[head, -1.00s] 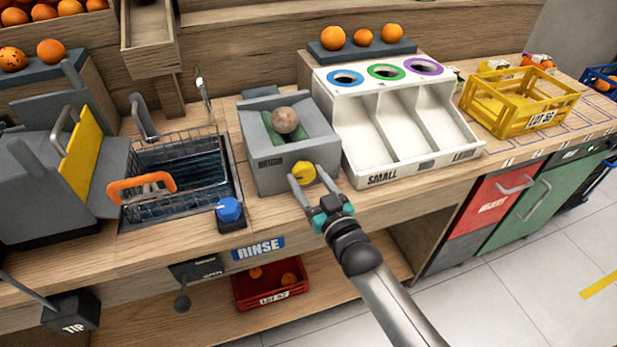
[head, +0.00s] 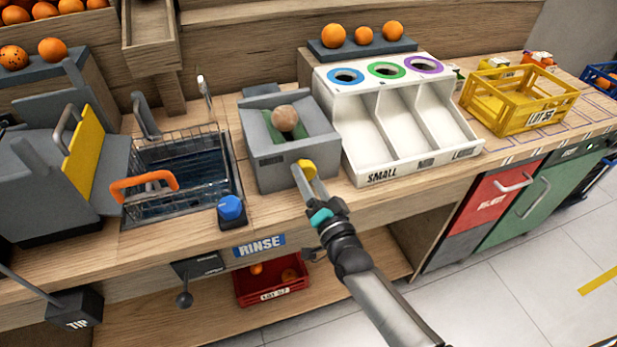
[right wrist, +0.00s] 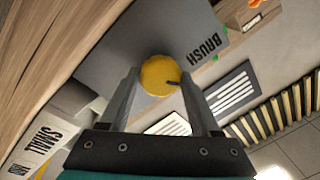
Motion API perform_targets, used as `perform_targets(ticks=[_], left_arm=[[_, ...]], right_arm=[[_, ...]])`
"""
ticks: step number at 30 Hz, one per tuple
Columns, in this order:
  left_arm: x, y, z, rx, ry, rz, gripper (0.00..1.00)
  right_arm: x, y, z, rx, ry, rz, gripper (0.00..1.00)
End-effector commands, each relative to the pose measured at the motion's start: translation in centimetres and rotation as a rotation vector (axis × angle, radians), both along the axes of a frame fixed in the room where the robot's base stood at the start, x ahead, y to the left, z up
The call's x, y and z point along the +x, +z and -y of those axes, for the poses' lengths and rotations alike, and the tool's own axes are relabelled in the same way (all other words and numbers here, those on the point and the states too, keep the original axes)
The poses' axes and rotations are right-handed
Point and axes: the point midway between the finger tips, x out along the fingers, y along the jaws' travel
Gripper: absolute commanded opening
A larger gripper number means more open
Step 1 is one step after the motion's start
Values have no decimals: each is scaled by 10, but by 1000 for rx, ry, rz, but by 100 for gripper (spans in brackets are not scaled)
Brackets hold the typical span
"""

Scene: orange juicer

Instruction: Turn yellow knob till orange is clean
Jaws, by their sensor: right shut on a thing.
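The yellow knob (head: 308,168) is on the front of the grey brush box (head: 268,172). My right gripper (head: 305,176) is shut on the knob, its fingers turned so one hides the other in the head view. In the right wrist view the knob (right wrist: 160,76) sits between the two fingertips, with a dark mark toward its right side. The orange (head: 285,119) lies in the box's trough on a green surface. It looks brownish-tan and dull, unlike the bright oranges elsewhere. My left gripper is not in view.
A blue knob (head: 231,209) and a sink with a wire basket (head: 178,165) are left of the box. A white sorter (head: 395,125) stands close on the right. A yellow crate (head: 520,98) is farther right. A red crate (head: 272,287) is below the counter.

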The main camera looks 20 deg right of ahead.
Motion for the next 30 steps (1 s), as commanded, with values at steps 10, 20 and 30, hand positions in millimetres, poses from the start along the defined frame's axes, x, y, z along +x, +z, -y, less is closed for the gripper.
perform_targets(ticks=[10,20,30], left_arm=[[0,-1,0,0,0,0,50],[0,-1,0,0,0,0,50],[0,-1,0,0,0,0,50]], right_arm=[[0,-1,-1,109,2,-6,8],[0,-1,-1,120,2,-6,8],[0,-1,-1,119,1,-5,86]])
